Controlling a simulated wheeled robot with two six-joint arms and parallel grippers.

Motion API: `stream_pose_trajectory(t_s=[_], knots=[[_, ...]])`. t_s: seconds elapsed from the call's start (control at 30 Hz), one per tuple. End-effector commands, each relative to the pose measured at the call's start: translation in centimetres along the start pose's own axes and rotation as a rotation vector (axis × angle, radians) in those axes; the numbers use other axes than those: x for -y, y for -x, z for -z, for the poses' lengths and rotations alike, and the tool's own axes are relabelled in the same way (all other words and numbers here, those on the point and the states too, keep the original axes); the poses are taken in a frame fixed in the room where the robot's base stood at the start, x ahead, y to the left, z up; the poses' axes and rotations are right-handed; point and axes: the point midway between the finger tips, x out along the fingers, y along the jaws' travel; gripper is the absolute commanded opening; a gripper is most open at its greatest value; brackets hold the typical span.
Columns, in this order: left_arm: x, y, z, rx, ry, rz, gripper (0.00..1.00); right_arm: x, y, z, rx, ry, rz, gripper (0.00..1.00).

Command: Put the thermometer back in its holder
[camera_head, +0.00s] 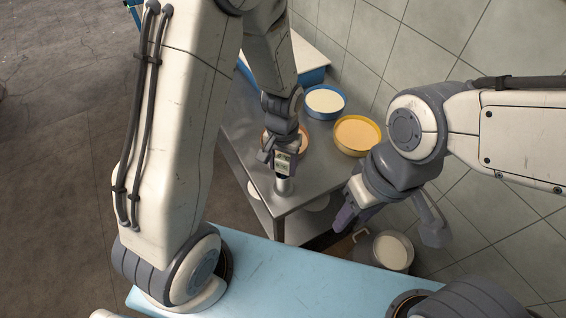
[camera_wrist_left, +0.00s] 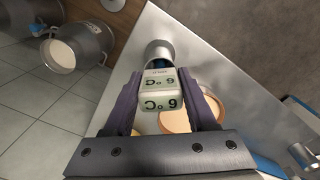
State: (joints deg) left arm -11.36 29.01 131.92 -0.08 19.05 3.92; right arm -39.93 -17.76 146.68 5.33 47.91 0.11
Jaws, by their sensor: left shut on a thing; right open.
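The thermometer (camera_head: 283,160) has a white, boxy head with a display. My left gripper (camera_head: 281,155) is shut on this head. A small round metal holder (camera_head: 284,187) stands at the near corner of the steel table, directly below the thermometer. It also shows in the left wrist view (camera_wrist_left: 159,48), just beyond the thermometer head. I cannot tell how far the probe is inside the holder. My right gripper (camera_head: 391,222) is open and empty, off the table's right side.
On the steel table (camera_head: 246,160) stand a yellow-rimmed bowl (camera_head: 357,136), a blue-rimmed bowl (camera_head: 324,102) and an orange-brown bowl (camera_head: 301,139), partly behind my left gripper. A metal pot (camera_head: 392,251) of white liquid stands lower at right. A tiled wall borders the right.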

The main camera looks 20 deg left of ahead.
Motion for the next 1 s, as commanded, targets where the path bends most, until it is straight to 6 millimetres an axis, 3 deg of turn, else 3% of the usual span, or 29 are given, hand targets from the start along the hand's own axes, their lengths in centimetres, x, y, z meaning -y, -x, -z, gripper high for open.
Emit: stream_pose_trajectory(t_s=[0.27, 0.3, 0.37, 0.77, 1.0], knots=[[0.0, -0.1, 0.0, -0.001, 0.0, 0.0, 0.0, 0.0, -0.1, 0.0, 0.0, 0.0, 0.0, 0.5], [0.0, -0.1, 0.0, -0.001, 0.0, 0.0, 0.68, 0.0, -0.1, 0.0, 0.0, 0.0, 0.0, 0.5], [0.0, -0.1, 0.0, -0.001, 0.0, 0.0, 0.91, 0.0, -0.1, 0.0, 0.0, 0.0, 0.0, 0.5], [0.0, 0.4, 0.1, -0.004, 0.0, 0.0, 0.92, 0.0, -0.1, 0.0, 0.0, 0.0, 0.0, 0.5], [0.0, 4.2, 0.2, -0.01, 0.0, -0.001, 0.92, 0.0, -0.6, 0.0, 0.0, 0.0, 0.0, 0.5]])
